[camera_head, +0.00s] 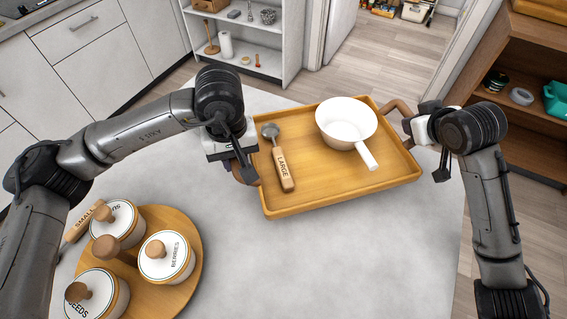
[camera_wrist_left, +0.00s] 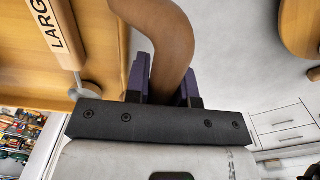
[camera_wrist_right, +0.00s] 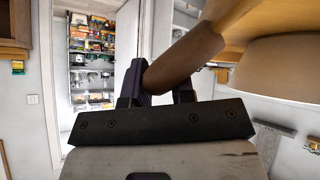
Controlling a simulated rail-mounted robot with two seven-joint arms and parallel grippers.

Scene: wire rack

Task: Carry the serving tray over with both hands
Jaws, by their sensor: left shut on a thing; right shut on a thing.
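The wooden serving tray (camera_head: 330,186) spans the middle of the head view, slightly turned. A white handled pan (camera_head: 345,120) and a scoop marked LARGE (camera_head: 283,165) lie on it. My left gripper (camera_head: 246,172) is shut on the tray's left handle; in the left wrist view the curved handle (camera_wrist_left: 172,45) passes between its fingers (camera_wrist_left: 163,88). My right gripper (camera_head: 424,136) is shut on the right handle (camera_head: 399,110); that handle also shows between its fingers in the right wrist view (camera_wrist_right: 182,58). I cannot tell whether the tray touches the table.
The pale table (camera_head: 330,265) is clear in front of the tray. A round wooden board (camera_head: 190,285) with several lidded jars, one marked BERRIES (camera_head: 166,258), stands at the front left. A white shelf (camera_head: 285,40) stands behind; a brown shelf (camera_head: 520,130) is at the right.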

